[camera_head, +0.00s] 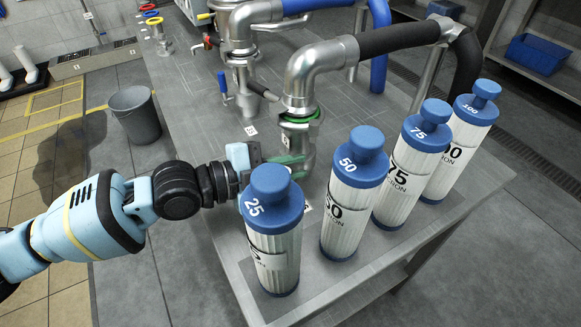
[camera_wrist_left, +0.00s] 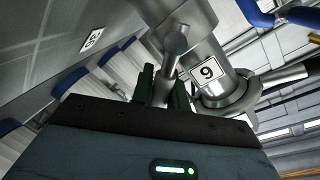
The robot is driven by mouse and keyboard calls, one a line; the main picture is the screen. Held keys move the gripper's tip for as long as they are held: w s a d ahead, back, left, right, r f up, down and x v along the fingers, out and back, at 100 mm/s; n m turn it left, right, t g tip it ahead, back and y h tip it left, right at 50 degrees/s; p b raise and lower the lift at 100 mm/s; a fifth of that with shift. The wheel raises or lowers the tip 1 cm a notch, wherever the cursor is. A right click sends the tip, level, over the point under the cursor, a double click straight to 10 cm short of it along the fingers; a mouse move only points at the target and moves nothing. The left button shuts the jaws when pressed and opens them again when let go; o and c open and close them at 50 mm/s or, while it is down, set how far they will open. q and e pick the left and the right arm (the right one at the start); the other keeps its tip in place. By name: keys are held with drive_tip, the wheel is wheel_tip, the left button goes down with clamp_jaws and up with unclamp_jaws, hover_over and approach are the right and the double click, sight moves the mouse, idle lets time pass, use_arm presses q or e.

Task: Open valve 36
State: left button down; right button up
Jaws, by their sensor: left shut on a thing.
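A metal valve body (camera_head: 299,138) stands under the large elbow pipe, below a green ring, on the grey table. Its number is not readable in the head view. My left gripper (camera_head: 285,161) reaches it from the left, just behind the blue-capped 25 cartridge. In the left wrist view, my left gripper (camera_wrist_left: 165,88) is shut on a metal valve handle (camera_wrist_left: 174,57), with dark fingers on both sides of it. A white tag (camera_wrist_left: 208,70) on the metal body reads like a 9 or an upturned 6. Another tag (camera_wrist_left: 91,40) lies on the table, tilted and hard to read. My right gripper is out of view.
Several white cartridges with blue caps, such as the 25 cartridge (camera_head: 272,235) and the 50 cartridge (camera_head: 354,190), stand along the table's near edge, close to my left arm. A blue-handled valve (camera_head: 223,84) sits behind. A grey bin (camera_head: 135,114) stands on the floor.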

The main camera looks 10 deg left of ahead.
use_arm(q)
drive_tip(key=c, duration=1.4)
unclamp_jaws()
drive_tip(key=shift+o, duration=0.2)
drive_tip(key=shift+r, duration=0.15)
